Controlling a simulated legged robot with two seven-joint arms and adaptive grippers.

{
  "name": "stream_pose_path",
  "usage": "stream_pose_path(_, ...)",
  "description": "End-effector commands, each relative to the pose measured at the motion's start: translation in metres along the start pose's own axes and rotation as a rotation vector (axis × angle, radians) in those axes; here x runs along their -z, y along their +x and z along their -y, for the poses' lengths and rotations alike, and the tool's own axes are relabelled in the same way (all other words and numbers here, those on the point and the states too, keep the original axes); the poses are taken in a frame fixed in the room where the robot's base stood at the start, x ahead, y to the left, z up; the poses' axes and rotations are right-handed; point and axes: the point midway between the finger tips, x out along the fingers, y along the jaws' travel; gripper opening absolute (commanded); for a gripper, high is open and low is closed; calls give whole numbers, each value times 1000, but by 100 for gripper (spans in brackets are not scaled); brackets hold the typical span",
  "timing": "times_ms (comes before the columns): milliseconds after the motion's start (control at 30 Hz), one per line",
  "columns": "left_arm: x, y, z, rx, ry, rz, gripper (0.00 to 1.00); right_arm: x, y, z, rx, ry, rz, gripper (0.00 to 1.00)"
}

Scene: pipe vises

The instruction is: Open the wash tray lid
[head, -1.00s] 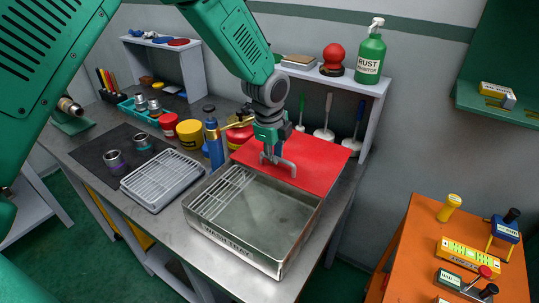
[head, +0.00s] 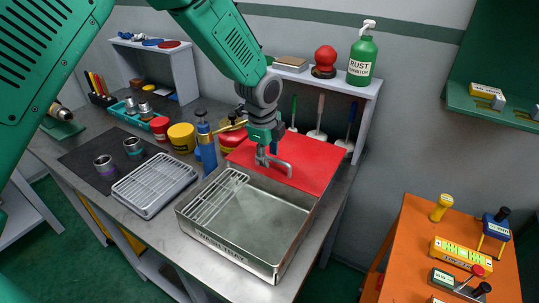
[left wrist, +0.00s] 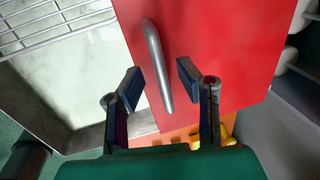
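The wash tray (head: 232,252) is an open metal box on the bench. Its inside is exposed, with a wire rack (head: 218,200) at its left end. The red lid (head: 312,160) is raised at the tray's far side, tilted back. A grey bar handle (head: 281,167) sits on its face and also shows in the left wrist view (left wrist: 157,65). My left gripper (head: 265,158) is at the handle. In the left wrist view its fingers (left wrist: 160,78) are spread apart with the handle between them. I cannot tell whether they touch it. My right gripper is out of view.
A blue torch bottle (head: 206,150) and red and yellow tins (head: 181,138) stand left of the lid. A grey draining tray (head: 153,185) lies left of the wash tray. A shelf (head: 325,83) with a green bottle is behind. An orange table (head: 412,240) stands right.

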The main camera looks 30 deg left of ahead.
Motion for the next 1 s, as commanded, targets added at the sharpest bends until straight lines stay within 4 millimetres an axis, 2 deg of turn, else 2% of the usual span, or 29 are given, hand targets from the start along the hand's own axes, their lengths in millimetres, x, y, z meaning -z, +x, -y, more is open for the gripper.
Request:
stream_pose_path(167,0,-25,2,6,-1,-1,31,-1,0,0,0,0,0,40)
stream_pose_path(400,-2,-76,2,4,-1,-1,31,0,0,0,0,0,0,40)
stream_pose_path(600,-2,-105,2,0,-2,-1,31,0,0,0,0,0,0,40)
stream_pose_path(733,-3,-113,2,-3,-1,-1,31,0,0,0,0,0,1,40)
stream_pose_path(1000,-3,-115,2,-3,-1,-1,31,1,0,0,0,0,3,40)
